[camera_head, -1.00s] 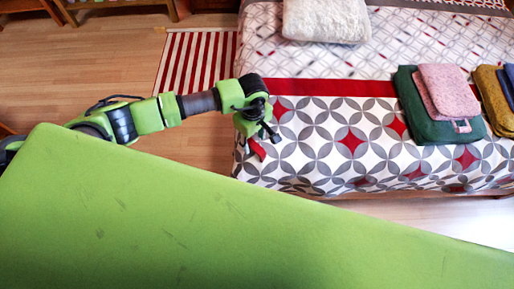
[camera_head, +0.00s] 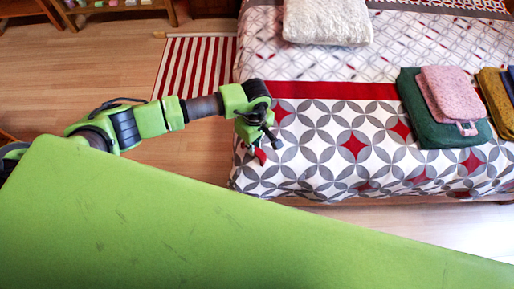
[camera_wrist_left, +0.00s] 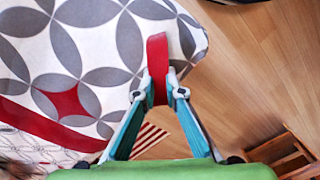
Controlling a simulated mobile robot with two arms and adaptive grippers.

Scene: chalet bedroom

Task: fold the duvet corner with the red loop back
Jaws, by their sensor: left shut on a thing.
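The duvet (camera_head: 318,150) has grey, white and red circle patterns and covers the bed. Its near left corner shows in the left wrist view, with the red loop (camera_wrist_left: 157,55) standing out from the corner's edge. The loop also shows in the head view (camera_head: 260,156). My left gripper (camera_wrist_left: 160,92) is shut on the red loop, with one finger on each side of it. In the head view my left gripper (camera_head: 257,142) is at the bed's near left corner. The duvet corner lies flat, not folded. My right gripper is not in view.
A white pillow (camera_head: 327,20) lies at the back. A red-striped rug (camera_head: 195,75) lies on the wooden floor left of the bed. The duvet's middle is clear.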

